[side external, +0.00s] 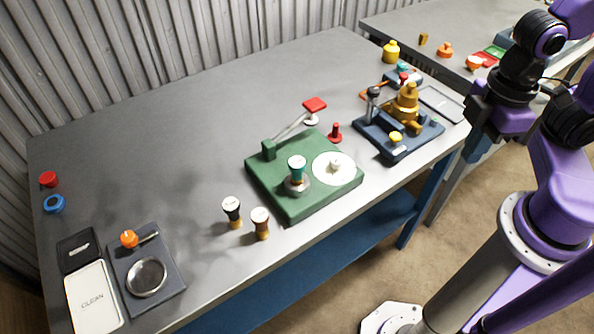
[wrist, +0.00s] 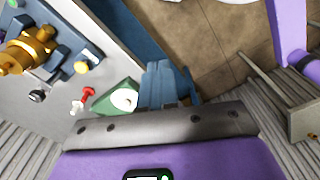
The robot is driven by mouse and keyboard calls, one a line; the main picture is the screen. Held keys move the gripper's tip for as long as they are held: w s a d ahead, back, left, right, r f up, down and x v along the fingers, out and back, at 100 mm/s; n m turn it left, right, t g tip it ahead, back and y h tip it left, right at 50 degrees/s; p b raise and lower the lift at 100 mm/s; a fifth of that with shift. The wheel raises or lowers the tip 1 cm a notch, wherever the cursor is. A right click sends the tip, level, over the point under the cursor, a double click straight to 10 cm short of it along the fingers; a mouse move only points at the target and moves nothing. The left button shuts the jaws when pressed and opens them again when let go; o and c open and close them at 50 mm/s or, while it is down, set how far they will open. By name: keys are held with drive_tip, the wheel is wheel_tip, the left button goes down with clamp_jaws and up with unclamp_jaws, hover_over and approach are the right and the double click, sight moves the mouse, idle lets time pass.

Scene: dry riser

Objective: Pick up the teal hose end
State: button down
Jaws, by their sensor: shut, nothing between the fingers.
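The teal hose end (side external: 297,168) has a teal top with a pale cap and a metal collar below. It stands upright on the front left part of the green base (side external: 275,190). I cannot make it out in the wrist view, where only a corner of the green base (wrist: 112,98) shows. My gripper (side external: 474,106) is shut and empty, high at the right of the side view, well away from the teal hose end. Its fingertips are hard to make out.
A black-topped hose end (side external: 232,211) and a brown-topped one (side external: 260,222) stand at the table's front edge. A white disc (side external: 346,168) lies right of the teal hose end. A brass valve (side external: 405,103) on a blue base stands nearer my gripper.

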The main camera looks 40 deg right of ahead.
idle(0.3)
drive_tip(key=c, duration=0.7)
unclamp_jaws()
drive_tip(key=shift+f, duration=0.1)
